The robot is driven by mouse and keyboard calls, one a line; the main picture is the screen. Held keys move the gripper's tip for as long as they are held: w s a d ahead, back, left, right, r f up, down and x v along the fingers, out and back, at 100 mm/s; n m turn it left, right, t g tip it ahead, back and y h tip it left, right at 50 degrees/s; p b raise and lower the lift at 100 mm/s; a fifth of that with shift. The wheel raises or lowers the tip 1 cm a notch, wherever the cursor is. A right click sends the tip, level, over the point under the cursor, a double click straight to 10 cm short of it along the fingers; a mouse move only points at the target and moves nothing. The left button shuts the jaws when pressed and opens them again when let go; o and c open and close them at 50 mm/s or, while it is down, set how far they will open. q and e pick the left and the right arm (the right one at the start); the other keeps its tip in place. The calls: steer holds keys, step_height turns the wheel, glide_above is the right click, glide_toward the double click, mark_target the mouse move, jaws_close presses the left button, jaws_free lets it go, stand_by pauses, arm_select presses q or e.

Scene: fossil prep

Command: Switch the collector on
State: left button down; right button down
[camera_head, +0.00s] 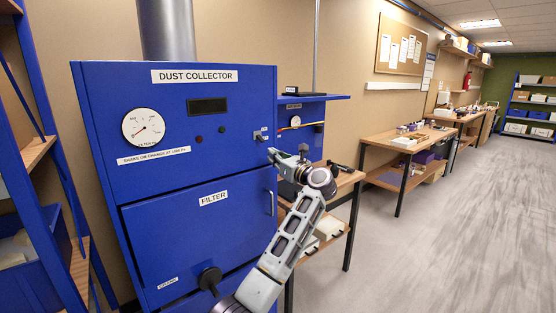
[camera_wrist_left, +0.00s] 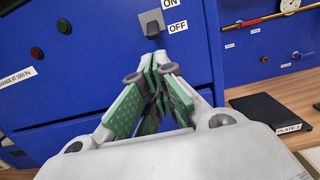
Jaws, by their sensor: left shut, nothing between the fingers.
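The blue dust collector (camera_head: 88,120) stands at the left of the head view. Its switch (camera_head: 261,136) is at the right of the front panel. In the wrist view the switch (camera_wrist_left: 152,22) is a grey plate with a dark lever, with ON printed above and OFF below right. I cannot tell for sure which way the lever points. My left gripper (camera_head: 273,153) is shut and empty, just below the switch. In the wrist view its fingertips (camera_wrist_left: 158,60) meet right under the lever; I cannot tell whether they touch it. My right gripper is not in view.
The panel has a dark display (camera_head: 208,106), a round gauge (camera_head: 143,127), and a green (camera_wrist_left: 64,26) and a red button or lamp (camera_wrist_left: 36,53). A filter door handle (camera_head: 271,203) and a black knob (camera_head: 209,278) are below. A wooden bench (camera_head: 345,178) stands to the right.

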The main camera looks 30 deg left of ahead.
mark_target(260, 139)
arm_select(q)
steer(key=shift+p+x, duration=0.3)
steer(key=shift+x, duration=2.8)
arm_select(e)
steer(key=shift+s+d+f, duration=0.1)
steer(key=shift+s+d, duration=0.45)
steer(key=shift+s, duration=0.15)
arm_select(q)
steer(key=shift+r, duration=0.1)
steer(key=shift+d, duration=0.1)
steer(key=shift+h, duration=0.3)
steer(key=shift+r+p, duration=0.1)
steer(key=shift+p, duration=0.2)
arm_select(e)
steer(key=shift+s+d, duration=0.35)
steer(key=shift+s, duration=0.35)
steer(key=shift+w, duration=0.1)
